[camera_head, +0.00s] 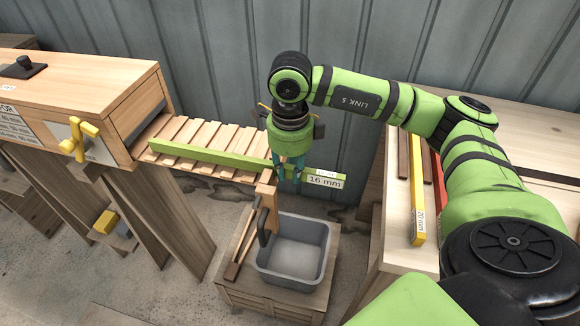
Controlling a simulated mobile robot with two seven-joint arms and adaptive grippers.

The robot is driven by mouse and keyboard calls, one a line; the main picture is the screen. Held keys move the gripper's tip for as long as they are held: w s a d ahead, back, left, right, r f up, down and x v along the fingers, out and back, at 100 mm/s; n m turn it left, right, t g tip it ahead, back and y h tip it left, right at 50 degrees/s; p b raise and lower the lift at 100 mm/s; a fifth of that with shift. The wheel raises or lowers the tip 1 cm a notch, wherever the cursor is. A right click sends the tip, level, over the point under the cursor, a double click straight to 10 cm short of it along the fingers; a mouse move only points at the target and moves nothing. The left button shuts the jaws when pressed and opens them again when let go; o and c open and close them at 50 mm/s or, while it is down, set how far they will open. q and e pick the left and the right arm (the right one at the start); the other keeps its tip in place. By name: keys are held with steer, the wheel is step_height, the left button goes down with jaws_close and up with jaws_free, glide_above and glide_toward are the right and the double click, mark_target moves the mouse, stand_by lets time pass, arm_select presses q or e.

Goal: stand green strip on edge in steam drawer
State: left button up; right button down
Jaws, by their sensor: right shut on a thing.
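The green strip (208,155) spans the slatted drawer (180,130), which is pulled out of the wooden steam box at the left. The strip's right end, with a "16 mm" label, sticks out past the drawer's front. My right gripper (287,172) points down at the drawer's front end and is shut on the strip near its labelled end. I cannot tell whether the strip touches the slats along its length or stands fully on edge. My left gripper is not in view.
The steam box (115,95) carries a yellow handle (78,140). A grey tub (295,255) sits on a crate below the drawer front, with a wooden clamp-like piece beside it. A bench at the right holds a yellow strip (417,195) and other coloured strips.

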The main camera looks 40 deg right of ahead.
steer(key=shift+f, duration=0.15)
stand_by(0.5)
steer(key=c, duration=1)
jaws_free()
step_height(320, 180, up, 12)
steer(key=shift+s, duration=0.1)
